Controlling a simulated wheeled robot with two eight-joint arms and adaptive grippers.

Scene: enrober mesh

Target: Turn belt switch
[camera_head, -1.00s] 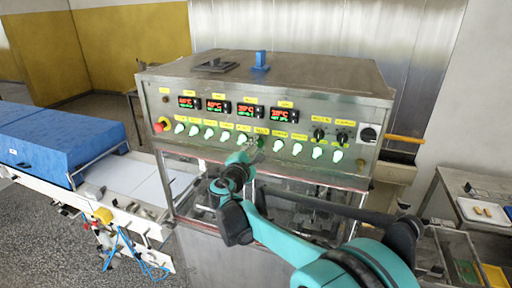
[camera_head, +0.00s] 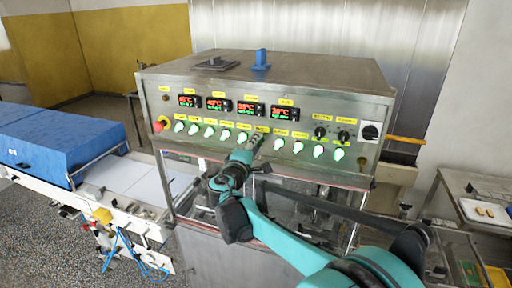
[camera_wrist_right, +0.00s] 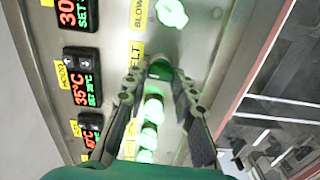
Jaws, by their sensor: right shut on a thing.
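The belt switch (camera_wrist_right: 160,70) is a round green knob on the steel control panel, beside a yellow label reading "BELT" in the right wrist view. It looks darker than the brightly lit green knobs beside it. My right gripper (camera_head: 257,139) is at the panel in the middle of the knob row. In the wrist view, the fingers of my right gripper (camera_wrist_right: 159,76) are shut on the switch, one on each side. In the head view the gripper hides the switch. My left gripper is not in view.
Lit green knobs (camera_head: 242,137) (camera_head: 281,143) flank the gripper closely on both sides. Red-and-green temperature displays (camera_head: 248,110) sit above. A red stop button (camera_head: 160,125) is at the panel's left end, black rotary switches (camera_head: 343,136) at its right. A blue-covered conveyor (camera_head: 60,140) stands left.

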